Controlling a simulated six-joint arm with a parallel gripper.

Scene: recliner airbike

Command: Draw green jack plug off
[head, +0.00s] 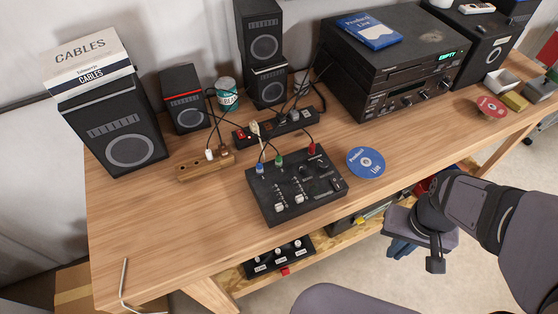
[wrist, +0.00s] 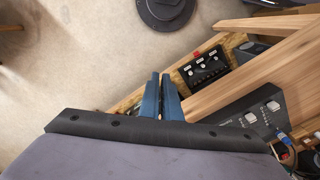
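The green jack plug (head: 279,161) stands upright in the top of the black mixer (head: 322,188), at its back edge, between a blue plug (head: 260,168) and a red plug (head: 312,149). Dark cables rise from the plugs. My gripper (head: 397,249) hangs past the table's front edge, right of the mixer and well apart from it. In the wrist view its blue fingers (wrist: 161,76) lie close together with nothing visible between them. Part of the mixer (wrist: 243,112) shows at lower right there; I cannot make out the green plug in that view.
A wooden block (head: 204,168) with plugs and a power strip (head: 278,125) stand behind the mixer. A blue disc (head: 366,163) lies to its right. Speakers and a stereo (head: 385,65) line the back. A pedal board (head: 278,257) sits on the lower shelf. The table's left front is mostly bare.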

